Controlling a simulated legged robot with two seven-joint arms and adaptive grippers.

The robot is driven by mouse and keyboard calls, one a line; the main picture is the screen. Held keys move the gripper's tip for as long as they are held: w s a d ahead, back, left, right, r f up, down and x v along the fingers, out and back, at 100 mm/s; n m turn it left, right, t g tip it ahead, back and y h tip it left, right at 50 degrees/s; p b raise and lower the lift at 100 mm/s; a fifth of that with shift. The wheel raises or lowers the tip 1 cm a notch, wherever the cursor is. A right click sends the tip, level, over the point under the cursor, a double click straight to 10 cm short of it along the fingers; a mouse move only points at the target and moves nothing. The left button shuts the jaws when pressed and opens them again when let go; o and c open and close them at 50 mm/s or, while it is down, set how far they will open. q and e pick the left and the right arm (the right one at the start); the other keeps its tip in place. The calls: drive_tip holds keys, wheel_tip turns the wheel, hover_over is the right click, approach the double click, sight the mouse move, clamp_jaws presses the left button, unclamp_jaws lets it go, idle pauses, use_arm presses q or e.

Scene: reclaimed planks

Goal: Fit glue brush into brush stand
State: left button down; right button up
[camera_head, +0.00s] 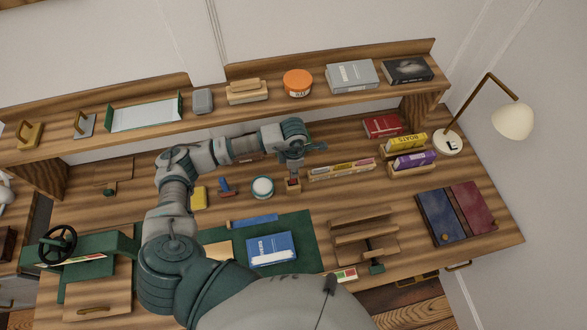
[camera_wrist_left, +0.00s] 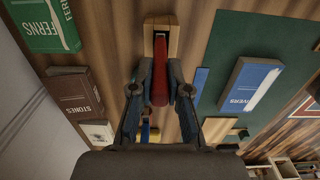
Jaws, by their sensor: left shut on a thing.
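My left gripper (camera_head: 293,168) is over the right middle of the workbench, directly above the small wooden brush stand (camera_head: 293,187). In the left wrist view the gripper (camera_wrist_left: 160,90) is shut on the glue brush, whose red handle (camera_wrist_left: 159,78) lies between the two fingers. The wooden brush stand (camera_wrist_left: 174,44) shows just beyond the brush in that view, and the brush's far end overlaps it. I cannot tell whether the brush is inside the stand or above it. The gripper hides most of the brush in the head view. My right gripper is not in view.
A blue book (camera_head: 271,249) lies on the green mat (camera_head: 302,232) in front. A raised shelf (camera_head: 222,121) runs behind. A lamp (camera_head: 511,121) stands far right.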

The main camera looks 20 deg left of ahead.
use_arm(q)
drive_tip(key=c, duration=1.1)
unclamp_jaws()
drive_tip(key=shift+a+f, duration=0.1)
drive_tip(key=shift+c, duration=0.2)
drive_tip(key=shift+r, duration=0.35)
wheel_tip(320, 180, up, 12)
drive_tip(key=shift+f+b, duration=0.2)
drive_tip(key=shift+b, duration=0.1)
